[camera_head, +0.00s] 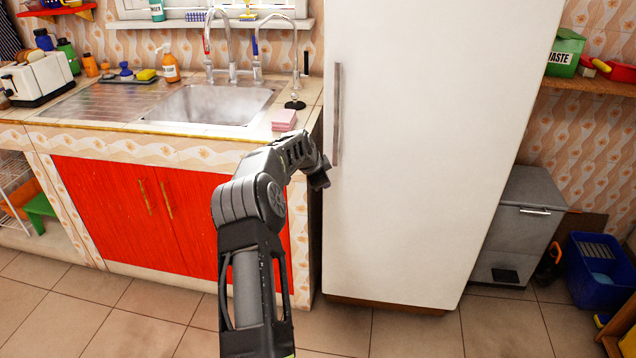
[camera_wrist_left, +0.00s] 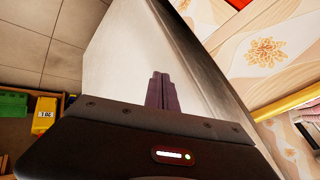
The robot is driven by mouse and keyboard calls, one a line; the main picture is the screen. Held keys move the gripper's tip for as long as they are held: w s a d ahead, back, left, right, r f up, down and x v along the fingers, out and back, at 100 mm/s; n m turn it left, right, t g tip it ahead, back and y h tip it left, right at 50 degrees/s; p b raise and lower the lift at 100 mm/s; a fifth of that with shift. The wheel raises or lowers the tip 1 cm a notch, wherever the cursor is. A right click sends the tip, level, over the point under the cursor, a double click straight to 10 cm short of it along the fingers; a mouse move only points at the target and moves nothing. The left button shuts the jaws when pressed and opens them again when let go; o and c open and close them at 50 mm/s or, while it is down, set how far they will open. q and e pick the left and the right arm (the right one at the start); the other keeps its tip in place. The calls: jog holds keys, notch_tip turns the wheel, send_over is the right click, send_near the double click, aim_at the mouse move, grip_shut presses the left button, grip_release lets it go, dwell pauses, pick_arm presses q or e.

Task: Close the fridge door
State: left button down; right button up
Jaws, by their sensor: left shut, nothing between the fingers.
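The tall white fridge stands right of the sink counter, and its door (camera_head: 430,130) faces me in the head view. I see no open gap along the door's edges, and the inside of the fridge does not show. A grey vertical handle (camera_head: 337,115) is on the door's left side. My left gripper (camera_head: 322,178) is at the door's left edge, below the handle; I cannot tell if it touches. In the left wrist view its fingers (camera_wrist_left: 162,90) are together and empty, in front of the white door (camera_wrist_left: 112,55). My right gripper is not in view.
The counter with a sink (camera_head: 210,103) and red cupboard doors (camera_head: 140,215) is close on the left. A grey bin (camera_head: 520,225) and a blue crate (camera_head: 598,275) stand right of the fridge. The tiled floor (camera_head: 410,335) before the fridge is clear.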

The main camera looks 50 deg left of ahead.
pick_arm(q)
jog(key=s+r, duration=0.6)
jog(key=r, duration=0.1)
jog(key=shift+s+r+b, duration=0.3)
jog(key=shift+s+b, duration=0.1)
